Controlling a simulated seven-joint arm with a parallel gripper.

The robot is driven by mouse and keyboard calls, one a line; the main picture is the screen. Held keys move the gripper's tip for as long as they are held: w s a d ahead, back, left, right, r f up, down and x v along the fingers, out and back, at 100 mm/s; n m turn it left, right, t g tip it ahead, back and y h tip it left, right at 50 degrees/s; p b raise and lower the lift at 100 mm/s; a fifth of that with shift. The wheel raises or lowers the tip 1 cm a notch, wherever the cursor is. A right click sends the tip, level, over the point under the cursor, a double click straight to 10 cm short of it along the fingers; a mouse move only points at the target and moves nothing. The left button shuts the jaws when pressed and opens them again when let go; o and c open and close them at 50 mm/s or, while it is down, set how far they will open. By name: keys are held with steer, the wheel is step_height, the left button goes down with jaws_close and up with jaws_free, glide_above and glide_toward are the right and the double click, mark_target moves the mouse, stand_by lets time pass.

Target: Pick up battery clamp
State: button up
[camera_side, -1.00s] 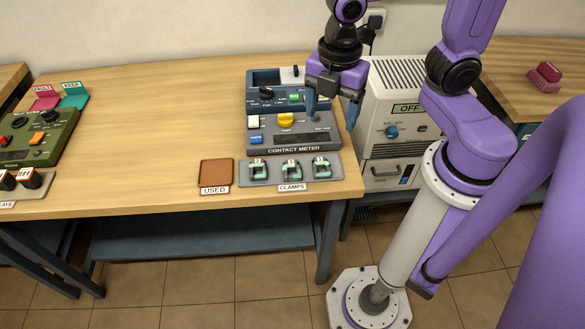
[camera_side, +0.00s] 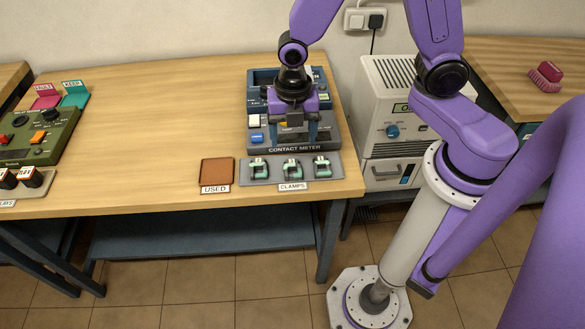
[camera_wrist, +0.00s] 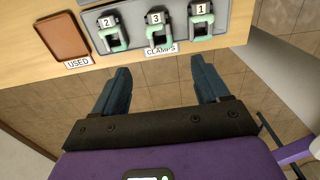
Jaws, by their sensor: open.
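Three green battery clamps sit in a row on a grey tray (camera_side: 274,178) labelled CLAMPS: a left one (camera_side: 258,169), a middle one (camera_side: 291,169) and a right one (camera_side: 321,167). In the wrist view they carry the numbers 2 (camera_wrist: 112,32), 3 (camera_wrist: 159,29) and 1 (camera_wrist: 201,20) from left to right. My gripper (camera_side: 292,138) is above the contact meter (camera_side: 322,145), behind the clamps. In the wrist view my gripper (camera_wrist: 162,80) has its two blue fingers wide apart with nothing between them. Neither finger touches a clamp.
A brown USED tray (camera_side: 217,170) lies left of the clamps, and it also shows in the wrist view (camera_wrist: 63,36). A grey cabinet (camera_side: 395,100) stands right of the table. A green device (camera_side: 40,140) is at the far left. The table's middle is clear.

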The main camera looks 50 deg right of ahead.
mark_target(293, 166)
steer(key=shift+f, duration=5.7)
steer(key=c, duration=1.3)
steer(key=shift+o, duration=0.2)
steer(key=shift+r, duration=0.2)
steer(key=shift+r, duration=0.55)
steer(key=s+d+r, duration=0.5)
steer(key=s+r, duration=0.6)
steer(key=s, duration=0.2)
steer(key=shift+r, duration=0.25)
